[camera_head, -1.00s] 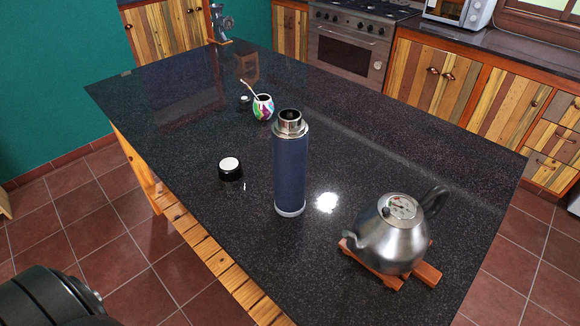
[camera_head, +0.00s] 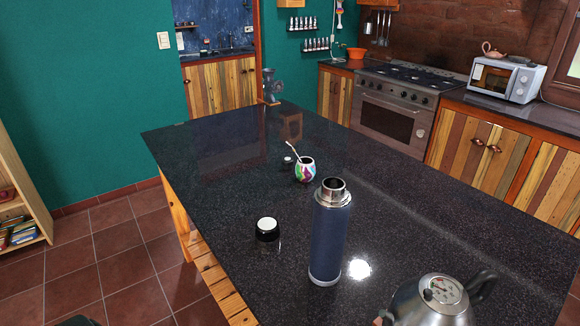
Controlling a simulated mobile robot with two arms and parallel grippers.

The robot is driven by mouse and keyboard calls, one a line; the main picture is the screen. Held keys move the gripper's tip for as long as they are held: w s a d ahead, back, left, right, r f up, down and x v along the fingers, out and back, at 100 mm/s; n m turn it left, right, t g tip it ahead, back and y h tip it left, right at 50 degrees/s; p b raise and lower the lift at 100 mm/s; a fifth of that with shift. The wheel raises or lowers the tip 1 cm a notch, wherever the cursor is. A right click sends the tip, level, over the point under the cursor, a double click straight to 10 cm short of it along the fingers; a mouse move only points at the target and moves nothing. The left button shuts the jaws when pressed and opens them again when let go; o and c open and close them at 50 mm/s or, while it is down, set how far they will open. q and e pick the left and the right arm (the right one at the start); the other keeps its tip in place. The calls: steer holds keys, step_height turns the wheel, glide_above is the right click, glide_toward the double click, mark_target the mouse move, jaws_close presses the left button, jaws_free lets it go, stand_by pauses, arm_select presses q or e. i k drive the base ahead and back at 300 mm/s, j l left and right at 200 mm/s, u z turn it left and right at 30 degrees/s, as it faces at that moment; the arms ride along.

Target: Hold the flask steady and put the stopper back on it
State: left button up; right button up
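The dark blue flask (camera_head: 329,240) stands upright on the dark stone counter, with a silver neck and an open mouth. A larger black cap with a white top (camera_head: 267,236) stands on the counter to the left of the flask. A smaller black piece with a light top (camera_head: 288,161) stands farther back, beside the colourful mate cup. I cannot tell for certain which of these two is the stopper. Neither of my grippers shows. Only a dark sliver, probably part of me, shows at the bottom left edge.
The mate cup (camera_head: 305,170) with a metal straw stands behind the flask. A steel kettle (camera_head: 432,303) is at the front right, cut off by the frame. A grinder (camera_head: 271,87) stands at the counter's far end. The counter (camera_head: 215,190) left of the cap is clear.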

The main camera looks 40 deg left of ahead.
mark_target(332, 204)
steer(key=z, duration=0.25)
steer(key=k+j+z, duration=0.1)
steer(key=j+z, duration=0.2)
steer(key=k+j+z, duration=0.1)
steer(key=j+z, duration=0.15)
steer(key=j, duration=0.15)
steer(key=k+j+z, duration=0.15)
steer(key=j+z, duration=0.15)
steer(key=k+j+z, duration=0.1)
steer(key=k+j, duration=0.5)
steer(key=j, duration=0.3)
steer(key=k+j+z, duration=0.15)
steer(key=k+j, duration=0.5)
steer(key=j, duration=0.25)
steer(key=k+j+z, duration=0.1)
steer(key=k+j, duration=0.55)
steer(key=j, duration=0.1)
